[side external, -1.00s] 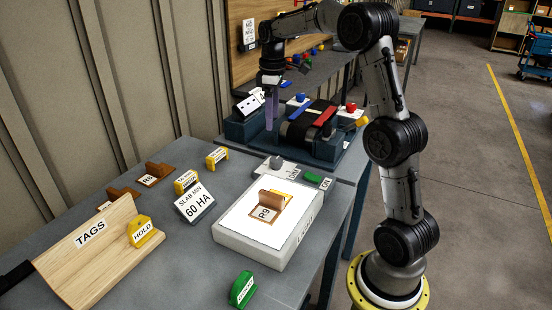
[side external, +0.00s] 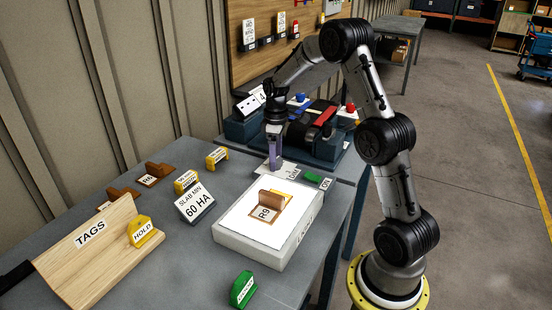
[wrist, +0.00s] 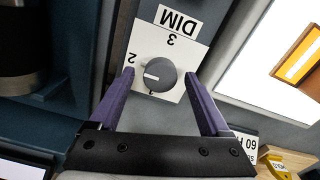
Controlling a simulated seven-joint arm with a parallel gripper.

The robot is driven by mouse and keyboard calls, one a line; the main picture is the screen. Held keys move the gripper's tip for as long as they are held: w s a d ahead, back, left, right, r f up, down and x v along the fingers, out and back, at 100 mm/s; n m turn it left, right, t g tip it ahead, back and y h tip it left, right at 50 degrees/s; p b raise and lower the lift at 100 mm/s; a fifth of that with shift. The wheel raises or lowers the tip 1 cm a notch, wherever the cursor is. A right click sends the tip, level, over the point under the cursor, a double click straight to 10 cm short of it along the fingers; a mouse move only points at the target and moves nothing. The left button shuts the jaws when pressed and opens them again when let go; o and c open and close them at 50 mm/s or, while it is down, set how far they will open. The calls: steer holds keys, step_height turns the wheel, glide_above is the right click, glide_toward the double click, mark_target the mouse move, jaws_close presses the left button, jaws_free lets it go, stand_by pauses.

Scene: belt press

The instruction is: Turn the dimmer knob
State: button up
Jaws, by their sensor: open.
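The dimmer knob (wrist: 157,75) is a round grey knob on a white plate (wrist: 188,52) marked DIM, with the numbers 2 and 3 readable and a third mark partly hidden. Its white pointer line points left in the wrist view, a little below the 2. My gripper (wrist: 160,80) is open, with one purple finger on either side of the knob and gaps showing between. In the side view my gripper (side external: 275,164) points down over the dimmer plate (side external: 290,170), and the knob is hidden behind the fingers there. I cannot tell whether the fingertips are level with it.
A white-topped light box (side external: 240,226) with a brown R8 piece (side external: 270,205) stands close in front. The belt press (side external: 238,130) is behind. A 60 HA sign (side external: 196,204) stands left.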

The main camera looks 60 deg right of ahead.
steer(key=shift+f, duration=0.35)
jaws_close()
